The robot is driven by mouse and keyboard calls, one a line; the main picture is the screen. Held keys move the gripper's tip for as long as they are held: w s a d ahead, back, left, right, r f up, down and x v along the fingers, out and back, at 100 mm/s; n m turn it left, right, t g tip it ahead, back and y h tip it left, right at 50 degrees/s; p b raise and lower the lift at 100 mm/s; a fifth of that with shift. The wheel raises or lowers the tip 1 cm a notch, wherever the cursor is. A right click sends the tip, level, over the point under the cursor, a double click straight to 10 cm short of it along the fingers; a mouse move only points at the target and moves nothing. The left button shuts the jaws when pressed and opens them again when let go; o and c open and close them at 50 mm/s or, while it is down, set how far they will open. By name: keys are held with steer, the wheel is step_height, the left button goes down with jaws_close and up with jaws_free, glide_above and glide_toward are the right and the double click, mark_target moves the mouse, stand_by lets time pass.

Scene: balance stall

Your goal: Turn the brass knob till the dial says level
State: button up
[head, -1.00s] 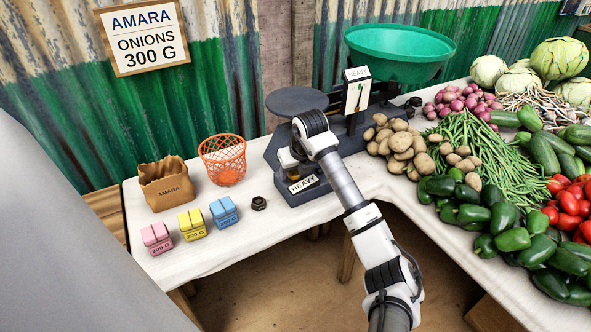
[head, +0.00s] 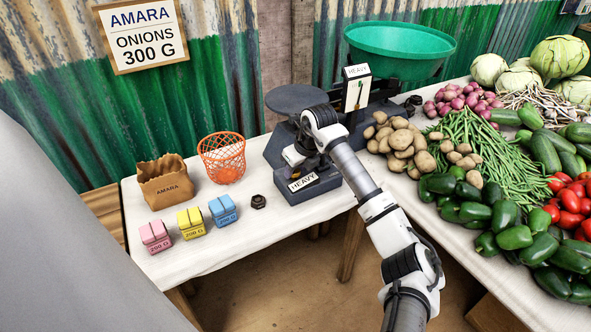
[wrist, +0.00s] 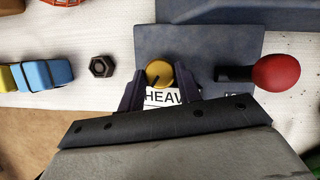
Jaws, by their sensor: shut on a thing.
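The brass knob (wrist: 160,74) sits on the front of the dark scale base in the wrist view, above a white label reading "HEAVY". My gripper (wrist: 160,84) has its two dark fingers on either side of the knob, shut on it. In the head view my gripper (head: 303,152) is at the scale's front left, and my arm hides the knob. The scale (head: 318,188) has a grey plate on the left and a green bowl (head: 405,45) on the right. Its dial (head: 356,92) reads "HEAVY" at the top, with a small green mark showing.
A red ball-ended lever (wrist: 276,72) sticks out right of the knob. A black hex nut (head: 258,202), blue, yellow and pink weights (head: 191,224), an orange basket (head: 222,158) and a paper bag (head: 166,182) stand left. Potatoes (head: 402,142) and other vegetables lie right.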

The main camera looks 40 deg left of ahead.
steer(key=n+g, duration=0.1)
steer(key=n, duration=0.1)
steer(key=n+g+b, duration=0.1)
steer(key=n, duration=0.2)
steer(key=shift+w, duration=0.2)
steer(key=shift+n, duration=0.3)
steer(key=o, duration=1)
steer(key=shift+c, duration=0.2)
steer(key=shift+r, duration=0.1)
steer(key=b+v, duration=0.2)
steer(key=v, duration=1.1)
steer(key=shift+r, duration=0.3)
